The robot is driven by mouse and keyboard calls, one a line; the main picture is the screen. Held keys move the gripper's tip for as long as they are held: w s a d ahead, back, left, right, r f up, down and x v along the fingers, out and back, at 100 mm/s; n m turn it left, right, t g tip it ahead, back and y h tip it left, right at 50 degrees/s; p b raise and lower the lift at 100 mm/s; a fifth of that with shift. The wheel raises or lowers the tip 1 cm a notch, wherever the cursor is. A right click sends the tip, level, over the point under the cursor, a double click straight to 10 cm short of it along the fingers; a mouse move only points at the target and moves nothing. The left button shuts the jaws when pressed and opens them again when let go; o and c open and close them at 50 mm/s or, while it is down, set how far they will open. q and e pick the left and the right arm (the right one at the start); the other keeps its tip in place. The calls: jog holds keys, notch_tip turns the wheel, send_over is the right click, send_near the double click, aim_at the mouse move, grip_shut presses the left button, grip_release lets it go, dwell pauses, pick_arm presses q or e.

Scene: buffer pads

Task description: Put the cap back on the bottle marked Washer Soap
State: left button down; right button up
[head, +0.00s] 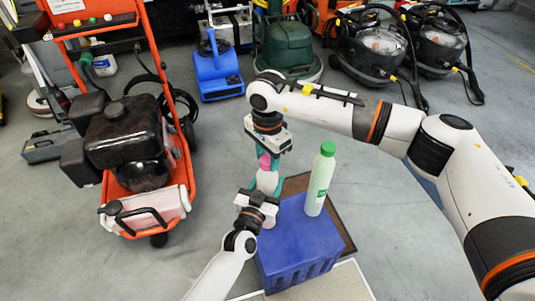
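A white bottle with pinkish parts (267,182) is at the left edge of the blue crate, partly hidden by my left gripper (260,190). That gripper's teal fingers are around the bottle and look shut on it. A pink cap (265,161) is at the top of this bottle, between the teal fingers of my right gripper (269,158), which comes down from above. Whether the cap touches the neck I cannot tell. A pale green bottle (317,190) with a green cap (327,148) stands upright on the crate to the right. Labels are too small to read.
The blue crate (300,240) stands on a brown-edged mat (345,237). An orange pressure washer (130,150) stands to the left. A blue blower (217,72), a green machine (290,45) and black vacuums (375,50) line the back. Grey floor is clear between.

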jog(key=c, duration=0.6)
jog(key=m, duration=0.3)
jog(key=shift+m, duration=0.4)
jog(key=m, duration=0.4)
jog(key=o, duration=1.1)
jog(key=shift+c, duration=0.2)
jog(key=shift+r, duration=0.15)
jog(key=shift+r, duration=2.15)
jog(key=shift+c, duration=0.4)
